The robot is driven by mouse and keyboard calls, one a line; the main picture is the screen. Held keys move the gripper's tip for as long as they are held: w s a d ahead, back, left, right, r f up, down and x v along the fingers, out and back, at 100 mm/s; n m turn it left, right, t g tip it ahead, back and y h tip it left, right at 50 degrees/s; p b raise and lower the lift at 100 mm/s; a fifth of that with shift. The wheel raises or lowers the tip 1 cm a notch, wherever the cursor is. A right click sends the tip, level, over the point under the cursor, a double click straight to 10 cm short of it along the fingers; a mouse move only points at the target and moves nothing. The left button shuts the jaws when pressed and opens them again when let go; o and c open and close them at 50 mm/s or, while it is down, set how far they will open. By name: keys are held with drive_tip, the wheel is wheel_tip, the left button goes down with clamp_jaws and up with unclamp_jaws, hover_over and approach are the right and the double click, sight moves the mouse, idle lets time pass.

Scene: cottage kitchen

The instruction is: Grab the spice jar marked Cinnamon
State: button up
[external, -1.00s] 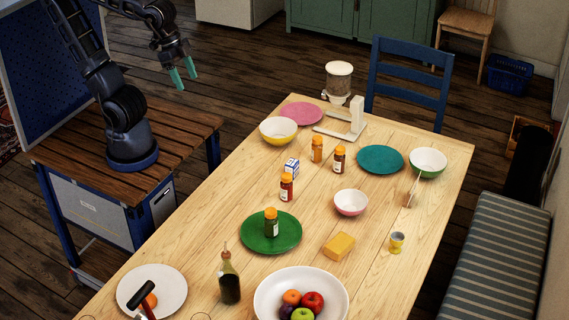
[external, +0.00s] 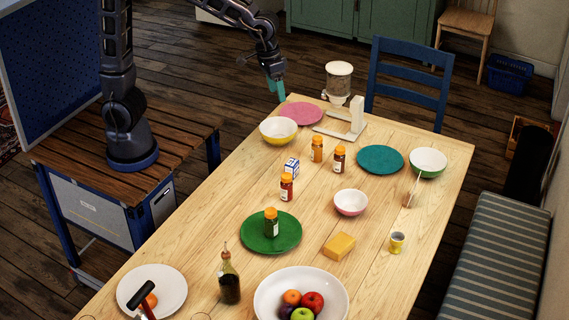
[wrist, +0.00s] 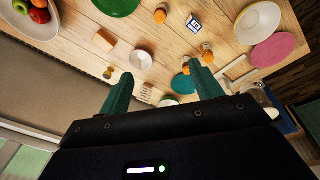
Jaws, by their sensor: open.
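Several spice jars with orange lids stand on the wooden table, their label text too small to read, so I cannot tell which says Cinnamon. An orange-filled jar (external: 317,150) and a dark brown jar (external: 339,160) stand near the table's middle. A red jar (external: 286,188) is nearer, and a dark green jar (external: 271,225) stands on the green plate (external: 290,236). My gripper (external: 276,90) is open and empty, high near the table's far left corner. In the wrist view its fingers (wrist: 162,90) are spread apart, with jars beyond them.
A glass-topped dispenser (external: 339,80) stands at the far end by the pink plate (external: 301,113) and yellow bowl (external: 278,130). A small blue-white box (external: 291,167) is close to the red jar. A teal plate (external: 380,159) lies right of the brown jar.

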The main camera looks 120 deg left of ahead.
drive_tip(key=w+a+f+n+g, duration=0.1)
drive_tip(key=w+a+f+n, duration=0.3)
drive_tip(key=w+a+f, duration=0.6)
drive_tip(key=n+g, duration=0.1)
drive_tip(key=n, duration=0.3)
hover_over(340, 148)
drive_tip(key=f, duration=1.3)
drive_tip(key=shift+d+f, duration=0.2)
drive_tip(key=shift+f, duration=0.2)
drive_tip(key=shift+a+f, duration=0.2)
drive_tip(key=shift+f, duration=5.5)
drive_tip(key=c, duration=1.2)
drive_tip(key=shift+o, duration=0.2)
drive_tip(key=shift+r, duration=0.15)
